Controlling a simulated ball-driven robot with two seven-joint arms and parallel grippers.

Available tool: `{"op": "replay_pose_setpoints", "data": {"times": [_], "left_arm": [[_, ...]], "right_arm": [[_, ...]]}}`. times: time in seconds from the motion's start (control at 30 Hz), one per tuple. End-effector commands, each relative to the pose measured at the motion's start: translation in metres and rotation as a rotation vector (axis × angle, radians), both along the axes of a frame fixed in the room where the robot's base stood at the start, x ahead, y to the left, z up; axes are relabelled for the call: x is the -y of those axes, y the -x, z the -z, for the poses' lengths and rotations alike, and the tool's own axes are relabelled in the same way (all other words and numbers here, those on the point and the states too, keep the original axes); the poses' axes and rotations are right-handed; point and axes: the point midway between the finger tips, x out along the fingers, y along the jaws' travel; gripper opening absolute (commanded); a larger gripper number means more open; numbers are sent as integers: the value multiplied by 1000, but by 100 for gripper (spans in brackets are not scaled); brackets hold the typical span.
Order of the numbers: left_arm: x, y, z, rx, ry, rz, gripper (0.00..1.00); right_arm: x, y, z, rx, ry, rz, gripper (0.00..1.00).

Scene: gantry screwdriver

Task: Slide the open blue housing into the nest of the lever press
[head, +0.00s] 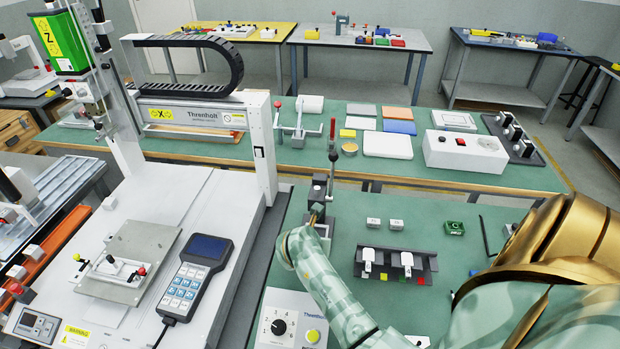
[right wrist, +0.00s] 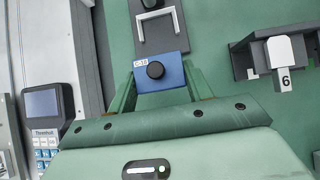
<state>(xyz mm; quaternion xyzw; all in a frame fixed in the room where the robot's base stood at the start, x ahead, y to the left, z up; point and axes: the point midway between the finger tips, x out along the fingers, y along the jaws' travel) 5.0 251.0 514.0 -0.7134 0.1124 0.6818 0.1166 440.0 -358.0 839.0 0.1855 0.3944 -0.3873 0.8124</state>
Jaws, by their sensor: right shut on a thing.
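The blue housing (right wrist: 174,83) is between the fingers of my right gripper (right wrist: 160,80) in the right wrist view. It carries a small label and a black round part on its near face. The gripper is shut on it. Just beyond it is a pale U-shaped nest (right wrist: 141,36) on the dark base of the lever press, its open side toward the housing. A small gap shows between them. In the head view the lever press (head: 318,190) stands on the green bench, with my right gripper (head: 316,218) close in front of it. The housing is hard to make out there. My left gripper is not in view.
Right of the press is a dark fixture (head: 395,264) with two white pieces; it also shows in the right wrist view (right wrist: 243,62). A dial box (head: 290,318) stands in front. The gantry (head: 195,113) and handheld pendant (head: 197,275) are on the left. A green part (head: 454,228) lies farther right.

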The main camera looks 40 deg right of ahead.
Motion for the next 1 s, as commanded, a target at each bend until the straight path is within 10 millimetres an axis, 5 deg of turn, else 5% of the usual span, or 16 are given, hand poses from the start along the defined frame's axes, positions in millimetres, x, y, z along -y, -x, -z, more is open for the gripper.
{"op": "replay_pose_setpoints", "data": {"times": [0.63,1.0], "left_arm": [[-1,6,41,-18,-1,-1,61],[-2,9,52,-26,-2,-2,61]], "right_arm": [[24,-16,45,1,-1,9,19],[45,-33,49,3,0,9,19]]}}
